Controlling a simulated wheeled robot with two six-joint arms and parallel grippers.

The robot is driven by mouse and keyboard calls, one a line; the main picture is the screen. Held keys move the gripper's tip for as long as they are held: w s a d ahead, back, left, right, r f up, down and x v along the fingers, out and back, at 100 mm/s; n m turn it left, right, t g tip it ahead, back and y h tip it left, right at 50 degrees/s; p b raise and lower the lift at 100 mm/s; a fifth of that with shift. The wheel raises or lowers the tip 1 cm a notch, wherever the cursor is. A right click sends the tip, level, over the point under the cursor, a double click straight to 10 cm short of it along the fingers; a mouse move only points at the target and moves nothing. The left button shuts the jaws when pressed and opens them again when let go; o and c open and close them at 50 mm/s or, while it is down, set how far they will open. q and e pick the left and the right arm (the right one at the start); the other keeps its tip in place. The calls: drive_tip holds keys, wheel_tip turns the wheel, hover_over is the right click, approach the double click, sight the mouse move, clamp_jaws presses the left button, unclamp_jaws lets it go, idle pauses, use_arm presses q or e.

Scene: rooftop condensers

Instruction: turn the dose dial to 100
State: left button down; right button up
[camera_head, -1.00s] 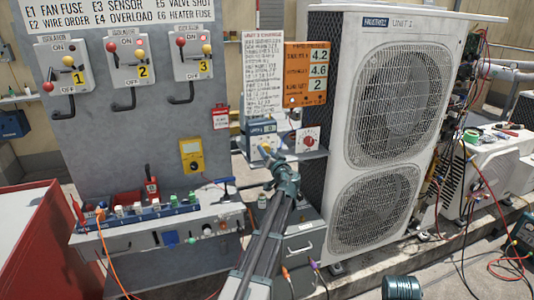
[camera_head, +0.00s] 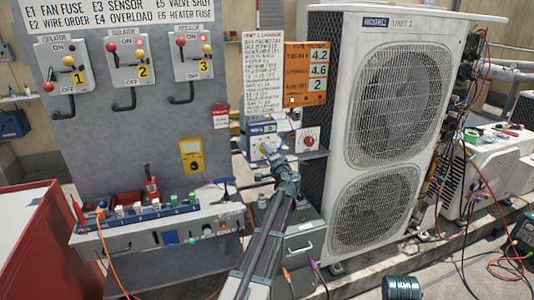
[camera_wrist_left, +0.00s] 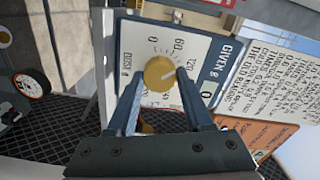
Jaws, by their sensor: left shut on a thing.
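The dose dial is a round brass-yellow knob (camera_wrist_left: 159,72) with a pale pointer line, on a white panel marked 0, 60, 120 and "DOSE g". In the left wrist view its pointer aims right, towards the 120 side; the exact value is hard to read. A "GIVEN g" window beside it shows what looks like 0. My left gripper (camera_wrist_left: 160,76) is shut on the knob, one finger on each side. In the head view my left gripper (camera_head: 267,154) is at the front of the dosing box (camera_head: 258,128) and covers much of its dial. My right gripper is not in view.
A box with a red knob (camera_head: 309,140) stands just right of the dosing box, under an orange readout panel (camera_head: 306,72). A printed card (camera_head: 263,70) hangs above. The large condenser (camera_head: 375,130) stands close on the right. A bench (camera_head: 160,232) is at left.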

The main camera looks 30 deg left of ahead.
use_arm(q)
drive_tip(key=shift+m, duration=0.4)
drive_tip(key=shift+c, duration=1.5)
unclamp_jaws()
drive_tip(key=v, duration=1.4)
drive_tip(key=s+d+f+n+g+h+p, duration=0.1)
drive_tip(key=s+d+f+g+h+p, duration=0.2)
drive_tip(key=s+d, duration=1.1)
drive_tip(key=s+d+f+n+g+h+p, duration=0.1)
drive_tip(key=s+d+f+g+h+p, duration=0.2)
drive_tip(key=s+d+f+g+h, duration=0.5)
drive_tip(key=s+d+f+h, duration=0.1)
drive_tip(key=s+d+f, duration=0.3)
drive_tip(key=s+d, duration=0.3)
drive_tip(key=shift+d+g+h+p, duration=0.3)
drive_tip(key=shift+d+g+p, duration=0.1)
drive_tip(key=shift+d, duration=1.4)
